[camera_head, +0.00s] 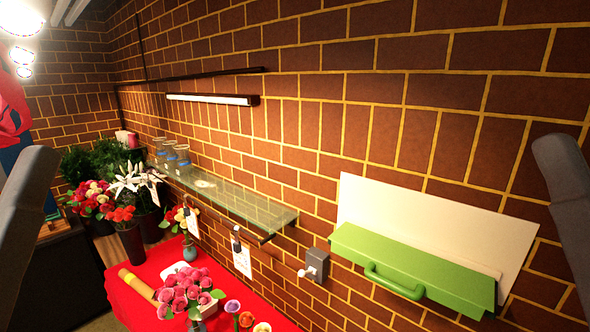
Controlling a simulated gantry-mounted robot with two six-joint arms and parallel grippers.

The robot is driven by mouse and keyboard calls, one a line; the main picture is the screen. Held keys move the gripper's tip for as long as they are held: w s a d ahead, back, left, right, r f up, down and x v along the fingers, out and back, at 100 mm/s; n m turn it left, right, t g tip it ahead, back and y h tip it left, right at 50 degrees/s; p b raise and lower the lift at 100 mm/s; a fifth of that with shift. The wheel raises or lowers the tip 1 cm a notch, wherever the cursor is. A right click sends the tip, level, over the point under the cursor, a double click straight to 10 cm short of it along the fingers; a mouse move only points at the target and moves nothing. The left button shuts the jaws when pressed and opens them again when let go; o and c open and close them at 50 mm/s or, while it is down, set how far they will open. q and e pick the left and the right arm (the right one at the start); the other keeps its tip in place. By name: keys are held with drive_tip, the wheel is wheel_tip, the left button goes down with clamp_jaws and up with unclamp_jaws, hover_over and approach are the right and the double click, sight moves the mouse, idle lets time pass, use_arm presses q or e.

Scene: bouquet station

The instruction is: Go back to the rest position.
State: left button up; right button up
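Grey parts of my two arms show at the left and right edges of the head view, upright and apart from everything else. Neither gripper's fingers are in the picture, so I cannot see whether they hold anything. Below and between the arms is a table with a red cloth (128,297). On it stand a bunch of pink roses (188,291) and a small vase (189,249) with red and white flowers.
A green box-like fixture (420,270) with a handle and a white panel (430,220) are on the brick wall at right. A glass shelf (230,200) with jars juts from the wall. Potted bouquets (132,242) stand at left. The space between my arms looks clear.

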drive_tip(key=shift+w+f+n+g, duration=0.3)
drive_tip(key=shift+w, duration=0.1)
idle(0.9)
wheel_tip(320, 180, down, 45)
drive_tip(key=b, duration=4.5)
drive_tip(key=shift+f, duration=0.2)
drive_tip(key=shift+d, duration=0.1)
